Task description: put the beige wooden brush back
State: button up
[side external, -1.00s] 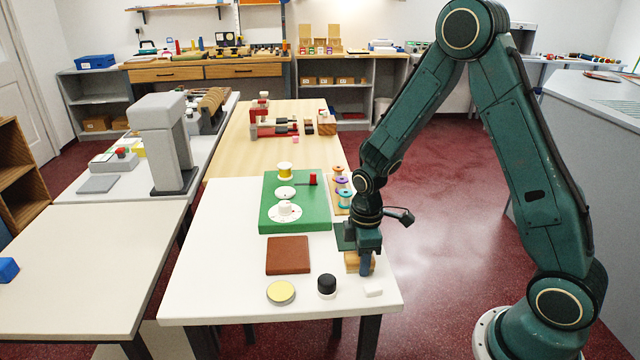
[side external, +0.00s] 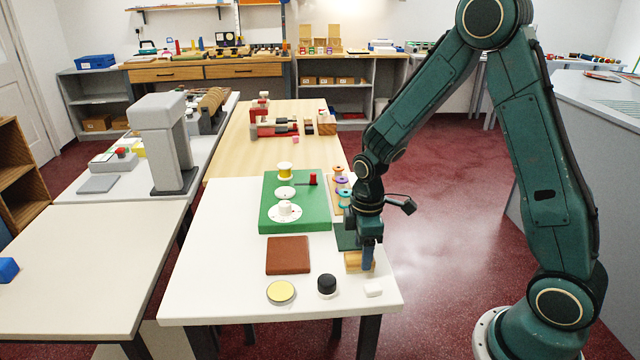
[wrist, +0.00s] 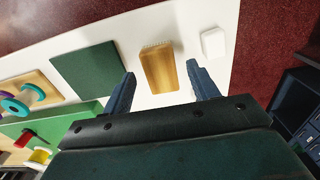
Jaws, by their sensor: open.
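The beige wooden brush (side external: 354,262) lies on the white table near its right edge, partly hidden behind my gripper (side external: 367,258) in the side view. In the wrist view the brush (wrist: 158,70) shows whole, with a pale bristle-like edge at its far end. My gripper is open, with one finger on each side of the brush and a visible gap to both. It appears to be slightly above the brush; the exact height is unclear.
A dark green square (wrist: 88,70) lies beside the brush. A brown square (side external: 288,255), a yellow-topped disc (side external: 281,292), a black-topped knob (side external: 327,285) and a small white block (side external: 373,290) are nearby. A green board (side external: 270,215) and thread spools (side external: 342,182) stand farther back.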

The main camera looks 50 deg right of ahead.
notch_tip(320, 180, up, 9)
dwell(0.5)
jog(key=shift+r, duration=0.15)
dwell(0.4)
jog(key=s+a+r+m+t, duration=0.2)
jog(key=s+r+m, duration=0.2)
jog(key=s+r, duration=0.3)
jog(key=s+a+r+m+t, duration=0.2)
jog(key=s+r+m, duration=0.3)
jog(key=s, duration=0.5)
jog(key=shift+s+a+r+t, duration=0.15)
jog(key=shift+s+r+t, duration=0.1)
jog(key=shift+r+t, duration=0.65)
dwell(0.4)
